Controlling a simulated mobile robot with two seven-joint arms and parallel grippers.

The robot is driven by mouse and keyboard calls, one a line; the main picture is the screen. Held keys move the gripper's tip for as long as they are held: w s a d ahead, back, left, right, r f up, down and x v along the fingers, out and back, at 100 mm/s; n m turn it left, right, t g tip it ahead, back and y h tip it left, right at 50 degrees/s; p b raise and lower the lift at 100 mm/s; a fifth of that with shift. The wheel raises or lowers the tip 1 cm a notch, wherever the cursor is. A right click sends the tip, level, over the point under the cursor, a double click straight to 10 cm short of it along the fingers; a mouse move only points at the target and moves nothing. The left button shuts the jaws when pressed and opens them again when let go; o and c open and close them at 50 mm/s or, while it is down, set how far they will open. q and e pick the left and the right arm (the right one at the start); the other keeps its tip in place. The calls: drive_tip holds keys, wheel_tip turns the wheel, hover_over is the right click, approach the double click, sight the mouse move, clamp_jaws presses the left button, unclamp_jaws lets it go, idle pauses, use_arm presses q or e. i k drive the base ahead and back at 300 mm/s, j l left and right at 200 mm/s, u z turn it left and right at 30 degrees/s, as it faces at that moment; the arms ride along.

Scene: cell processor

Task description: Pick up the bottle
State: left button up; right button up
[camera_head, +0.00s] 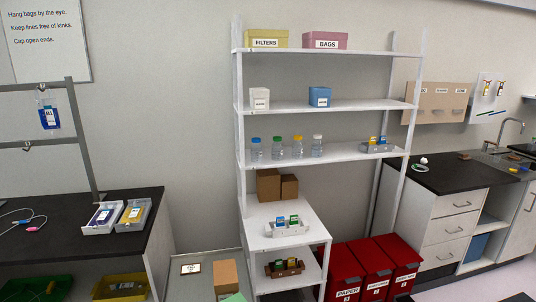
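Several clear bottles stand upright in a row on the middle shelf of the white rack (240,130) in the head view. From left to right they are a blue-capped bottle (256,151), a green-capped bottle (278,149), an orange-capped bottle (298,148) and a white-capped bottle (317,147). They stand a little apart from each other. Which one the task means cannot be told. Neither of my grippers is in view.
A grey tray (376,148) holds small boxes on the bottles' shelf, to their right. Cardboard boxes (269,186) stand below. A dark bench (90,240) is at left, another counter (455,172) at right. Red bins (376,262) stand beside the rack.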

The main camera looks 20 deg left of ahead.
sight(256, 149)
drive_tip(key=i+l, duration=0.1)
drive_tip(key=l, duration=0.15)
drive_tip(key=i+l, duration=0.1)
drive_tip(key=l, duration=0.2)
drive_tip(key=i+l, duration=0.3)
drive_tip(key=i, duration=0.3)
drive_tip(key=i+l+u, duration=0.1)
drive_tip(key=i, duration=0.35)
drive_tip(key=l, duration=0.05)
